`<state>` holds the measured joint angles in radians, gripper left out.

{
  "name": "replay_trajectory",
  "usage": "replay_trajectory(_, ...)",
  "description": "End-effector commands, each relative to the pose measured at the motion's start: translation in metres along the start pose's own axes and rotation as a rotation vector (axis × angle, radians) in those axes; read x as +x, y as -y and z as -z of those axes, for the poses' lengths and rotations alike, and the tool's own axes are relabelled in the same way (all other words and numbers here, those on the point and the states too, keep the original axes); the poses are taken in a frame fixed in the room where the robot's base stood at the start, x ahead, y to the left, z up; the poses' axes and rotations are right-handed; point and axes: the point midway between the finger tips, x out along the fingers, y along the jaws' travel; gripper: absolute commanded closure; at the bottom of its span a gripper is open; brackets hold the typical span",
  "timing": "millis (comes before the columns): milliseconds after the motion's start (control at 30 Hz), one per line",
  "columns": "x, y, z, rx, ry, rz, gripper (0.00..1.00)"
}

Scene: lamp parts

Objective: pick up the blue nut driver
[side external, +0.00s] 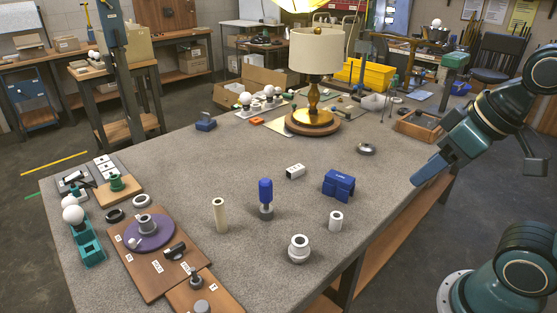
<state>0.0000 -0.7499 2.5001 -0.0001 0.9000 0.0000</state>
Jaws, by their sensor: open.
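The blue nut driver (265,196) stands upright near the middle of the grey table, blue handle up, with its lower end in or on a small grey piece (266,213); I cannot tell which. My gripper (428,170) is at the right edge of the table, well to the right of the driver and apart from it. It is empty and its jaws are open, though seen from the side the gap between the fingers is hard to make out.
A cream tube (219,215), a white ring-shaped part (299,249), a white cylinder (336,220), a blue block (339,185) and a white block (295,171) stand around the driver. A lamp (316,60) stands behind. Wooden boards with parts (155,280) lie front left. The table's middle left is clear.

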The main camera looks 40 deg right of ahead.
Motion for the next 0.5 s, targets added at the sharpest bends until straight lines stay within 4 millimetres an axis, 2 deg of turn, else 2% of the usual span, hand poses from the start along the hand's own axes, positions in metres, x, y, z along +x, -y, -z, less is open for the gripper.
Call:
replay_trajectory(267,0.001,0.001,0.005,-0.01,0.003,0.002,0.43)
replay_trajectory(500,0.008,0.005,0.034,-0.066,0.019,0.018,0.43)
